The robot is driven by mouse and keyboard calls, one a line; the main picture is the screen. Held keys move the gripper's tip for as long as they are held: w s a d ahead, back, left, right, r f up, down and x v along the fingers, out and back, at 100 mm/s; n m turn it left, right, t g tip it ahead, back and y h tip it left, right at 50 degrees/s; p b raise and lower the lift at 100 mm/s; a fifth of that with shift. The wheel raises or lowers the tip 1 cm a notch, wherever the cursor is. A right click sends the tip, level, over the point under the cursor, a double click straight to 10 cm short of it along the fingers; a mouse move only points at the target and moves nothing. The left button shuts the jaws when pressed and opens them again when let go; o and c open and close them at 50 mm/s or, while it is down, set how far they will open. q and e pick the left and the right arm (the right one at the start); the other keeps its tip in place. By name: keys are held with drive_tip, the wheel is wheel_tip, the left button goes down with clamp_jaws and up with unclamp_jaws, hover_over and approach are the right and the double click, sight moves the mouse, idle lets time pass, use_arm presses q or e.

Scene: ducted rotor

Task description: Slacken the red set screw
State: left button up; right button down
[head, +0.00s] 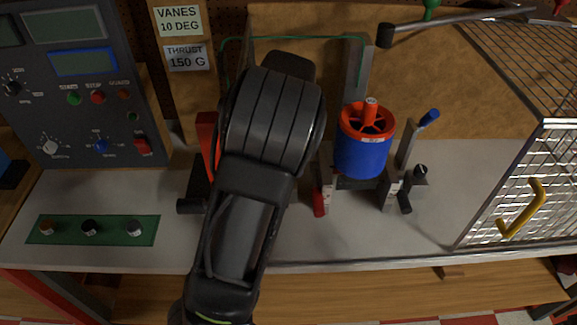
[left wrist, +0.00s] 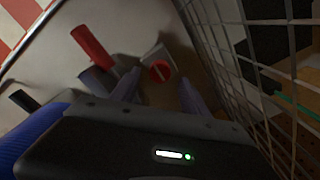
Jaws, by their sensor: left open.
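The red set screw (left wrist: 161,71) shows in the left wrist view as a round red head with a slot, set in a pale grey block (left wrist: 158,57). My left gripper (left wrist: 160,80) is open; its two fingers lie to either side of the screw head in that view, and I cannot tell whether they touch it. In the head view my left arm covers the middle of the bench and hides the gripper and the screw. The ducted rotor, a blue duct (head: 360,156) with a red top (head: 367,121), stands right of the arm. My right gripper is not in view.
A red lever (left wrist: 92,47) is near the left finger in the left wrist view; wire mesh (left wrist: 262,70) is close on the right. In the head view, a mesh cage with a yellow handle (head: 535,207) stands right, a control panel (head: 85,110) left, and a green strip (head: 60,238) front left.

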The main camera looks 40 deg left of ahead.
use_arm(q)
drive_tip(key=shift+f, duration=1.45)
drive_tip(key=shift+c, duration=0.4)
clamp_jaws()
